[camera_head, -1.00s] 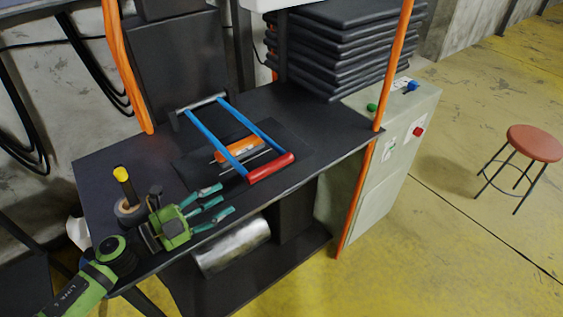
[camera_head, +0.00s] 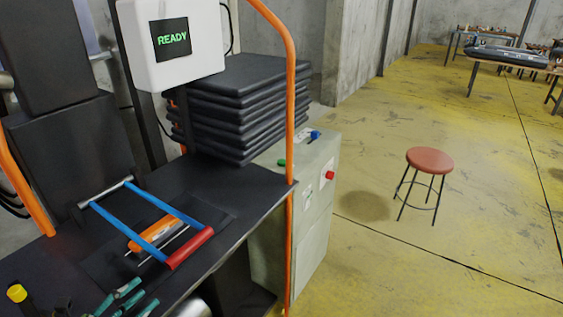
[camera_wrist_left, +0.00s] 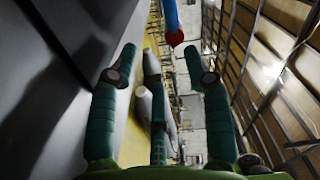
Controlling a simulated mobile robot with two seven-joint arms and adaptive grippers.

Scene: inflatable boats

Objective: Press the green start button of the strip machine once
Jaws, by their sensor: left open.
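A small green button (camera_head: 281,163) shows on the pale green cabinet (camera_head: 312,215) beyond the right end of the dark bench. A blue knob (camera_head: 315,135) and a red button (camera_head: 330,175) are on the same cabinet. A screen (camera_head: 173,39) above the bench reads READY. My left gripper (camera_head: 137,298) is at the bottom left of the head view, cut by the frame edge and apart from the green button. In the left wrist view its green fingers (camera_wrist_left: 160,95) are spread, with nothing between them. My right gripper is not in view.
On the bench lies a blue frame with a red grip (camera_head: 190,248), above an orange-handled tool (camera_head: 155,232). A stack of black slabs (camera_head: 245,105) stands behind. An orange post (camera_head: 290,150) rises before the cabinet. A red stool (camera_head: 430,160) stands on open yellow floor.

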